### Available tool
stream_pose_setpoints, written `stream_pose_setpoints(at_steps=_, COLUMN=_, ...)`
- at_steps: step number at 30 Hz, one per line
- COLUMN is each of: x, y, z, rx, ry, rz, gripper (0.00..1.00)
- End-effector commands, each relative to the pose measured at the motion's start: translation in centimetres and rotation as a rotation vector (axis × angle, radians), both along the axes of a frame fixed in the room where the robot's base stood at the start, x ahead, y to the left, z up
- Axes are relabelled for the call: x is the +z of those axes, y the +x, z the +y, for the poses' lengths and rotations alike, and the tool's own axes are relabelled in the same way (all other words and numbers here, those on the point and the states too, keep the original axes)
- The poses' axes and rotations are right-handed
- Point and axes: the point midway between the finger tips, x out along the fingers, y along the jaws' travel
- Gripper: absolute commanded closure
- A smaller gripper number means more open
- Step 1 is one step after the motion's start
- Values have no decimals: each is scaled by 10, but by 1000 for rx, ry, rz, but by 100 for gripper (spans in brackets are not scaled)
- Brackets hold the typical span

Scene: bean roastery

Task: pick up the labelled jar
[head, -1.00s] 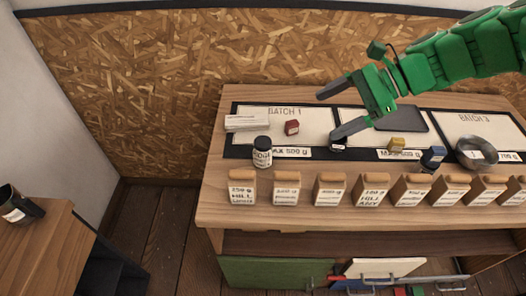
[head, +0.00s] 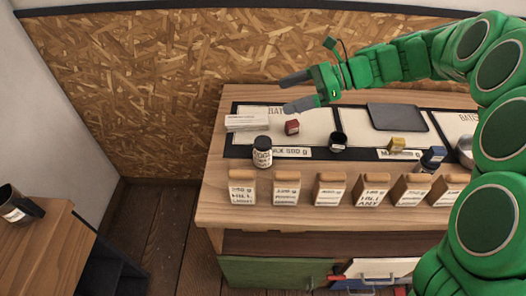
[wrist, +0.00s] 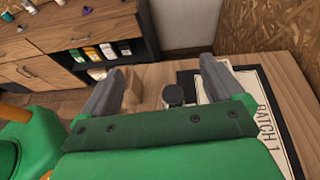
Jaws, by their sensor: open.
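The labelled jar (head: 262,153) is small and dark with a black lid and a white label. It stands upright on the wooden counter (head: 222,205), at the front left edge of the batch mat. In the wrist view, the jar (wrist: 173,95) shows its dark lid between my fingers, beyond the palm. My gripper (head: 284,95) is open and empty in the head view, above the back left of the counter, up-picture from the jar and apart from it. In the wrist view, my gripper (wrist: 157,72) has its two grey fingers spread wide.
A row of wooden-topped labelled blocks (head: 286,188) lines the counter front. A red block (head: 292,127), a white stack (head: 246,123), a dark cup (head: 338,142), a yellow block (head: 396,145) and a dark tray (head: 397,117) lie behind. Another dark labelled container (head: 17,208) stands on the left table.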

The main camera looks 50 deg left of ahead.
Motion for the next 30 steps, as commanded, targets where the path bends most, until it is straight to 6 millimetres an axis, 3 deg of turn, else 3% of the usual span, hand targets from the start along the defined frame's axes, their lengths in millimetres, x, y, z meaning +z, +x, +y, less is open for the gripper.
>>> stream_pose_setpoints(at_steps=11, x=-78, y=-1, z=-1, rx=0, ry=-2, rz=4, gripper=5)
stream_pose_setpoints(at_steps=21, x=-168, y=-1, z=-1, rx=2, ry=-3, rz=3, gripper=5)
stream_pose_setpoints(at_steps=24, x=-181, y=0, z=-1, rx=1, ry=-3, rz=1, gripper=5)
stream_pose_setpoints(at_steps=30, x=-190, y=-5, z=4, rx=2, ry=0, rz=0, gripper=5)
